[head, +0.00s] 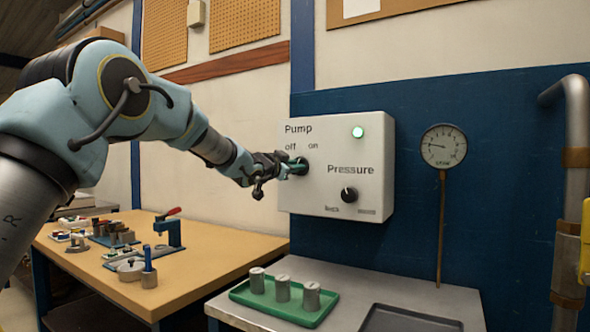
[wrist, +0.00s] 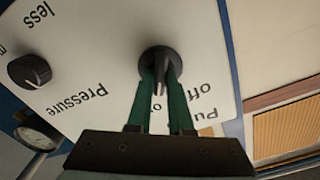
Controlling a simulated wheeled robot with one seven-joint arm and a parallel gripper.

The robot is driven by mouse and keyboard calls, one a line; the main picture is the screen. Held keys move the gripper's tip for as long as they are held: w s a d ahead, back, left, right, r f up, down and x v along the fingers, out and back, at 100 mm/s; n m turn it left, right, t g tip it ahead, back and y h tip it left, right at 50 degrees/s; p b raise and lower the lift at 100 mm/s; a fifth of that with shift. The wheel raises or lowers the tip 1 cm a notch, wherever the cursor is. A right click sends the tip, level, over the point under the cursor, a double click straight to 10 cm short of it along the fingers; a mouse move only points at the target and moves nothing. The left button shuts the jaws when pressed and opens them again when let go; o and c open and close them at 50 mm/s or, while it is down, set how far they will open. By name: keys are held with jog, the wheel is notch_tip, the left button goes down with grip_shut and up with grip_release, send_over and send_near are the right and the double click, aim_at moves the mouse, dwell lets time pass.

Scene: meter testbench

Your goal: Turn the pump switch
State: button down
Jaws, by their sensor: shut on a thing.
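The white control box (head: 335,205) hangs on the blue wall panel. It carries the label "Pump" with "off" and "on", and a lit green lamp (head: 358,132). My gripper (head: 298,167) is at the pump switch, below those words. In the wrist view the two green fingers (wrist: 160,88) are shut on the dark round pump switch (wrist: 159,60), one on each side of its handle. The fingers hide part of the switch and the lettering, so its exact angle is hard to tell.
A black pressure knob (head: 349,194) is lower right on the box. A round gauge (head: 443,146) stands to the right, near a grey pipe (head: 577,150). Below are a green tray (head: 262,306) with metal cylinders and a dark tray (head: 410,319). A wooden bench (head: 215,255) is left.

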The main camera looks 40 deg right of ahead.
dwell(0.4)
jog(key=c, duration=0.8)
grip_release()
jog(key=shift+a, duration=0.1)
jog(key=b+v, duration=0.2)
jog(key=v, duration=0.8)
jog(key=shift+a, duration=0.35)
